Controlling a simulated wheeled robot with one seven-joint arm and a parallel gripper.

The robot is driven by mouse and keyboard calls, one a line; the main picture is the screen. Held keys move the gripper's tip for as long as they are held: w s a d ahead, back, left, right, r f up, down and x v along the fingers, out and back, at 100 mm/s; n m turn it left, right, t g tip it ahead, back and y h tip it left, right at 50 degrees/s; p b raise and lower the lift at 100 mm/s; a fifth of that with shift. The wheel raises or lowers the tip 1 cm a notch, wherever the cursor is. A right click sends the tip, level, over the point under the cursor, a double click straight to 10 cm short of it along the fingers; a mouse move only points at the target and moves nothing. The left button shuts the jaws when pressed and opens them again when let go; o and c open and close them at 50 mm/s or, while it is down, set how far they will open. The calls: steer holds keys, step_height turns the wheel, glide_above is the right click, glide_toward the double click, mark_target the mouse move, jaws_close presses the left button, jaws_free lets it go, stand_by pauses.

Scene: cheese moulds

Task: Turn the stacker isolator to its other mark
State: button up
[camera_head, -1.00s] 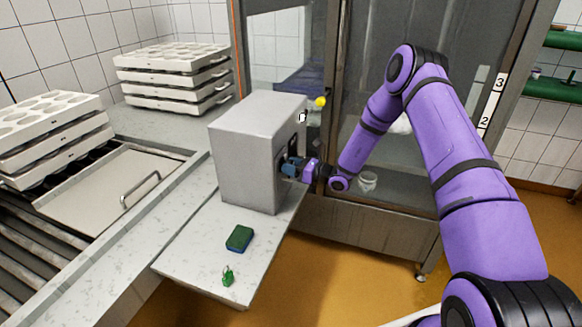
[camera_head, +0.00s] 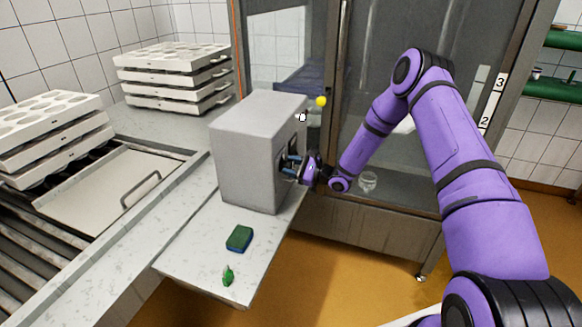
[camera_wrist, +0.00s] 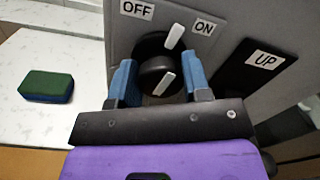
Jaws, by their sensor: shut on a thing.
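The stacker isolator is a black round knob (camera_wrist: 157,60) with white bars, on the side of a grey box (camera_head: 248,150). In the wrist view, its upper white bar points up and slightly right, between the OFF label (camera_wrist: 137,9) and the ON label (camera_wrist: 203,27). My gripper (camera_wrist: 162,85) is shut on the knob, with one blue finger at each side of it. In the head view, my gripper (camera_head: 290,166) is at the box's right face, and the knob is mostly hidden there.
A panel marked UP (camera_wrist: 265,60) is right of the knob. A green and blue sponge (camera_head: 239,238) and a small green item (camera_head: 228,275) lie on the shelf in front of the box. White mould stacks (camera_head: 175,75) stand at left. A glazed cabinet (camera_head: 390,120) is behind my arm.

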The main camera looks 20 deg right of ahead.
steer(key=n, duration=0.5)
steer(key=shift+d+f+n, duration=0.1)
steer(key=shift+n, duration=0.3)
steer(key=n, duration=0.5)
steer(key=shift+n, duration=0.4)
steer(key=o, duration=0.9)
steer(key=v, duration=1)
steer(key=shift+s+d+f, duration=0.15)
steer(key=shift+d, duration=0.25)
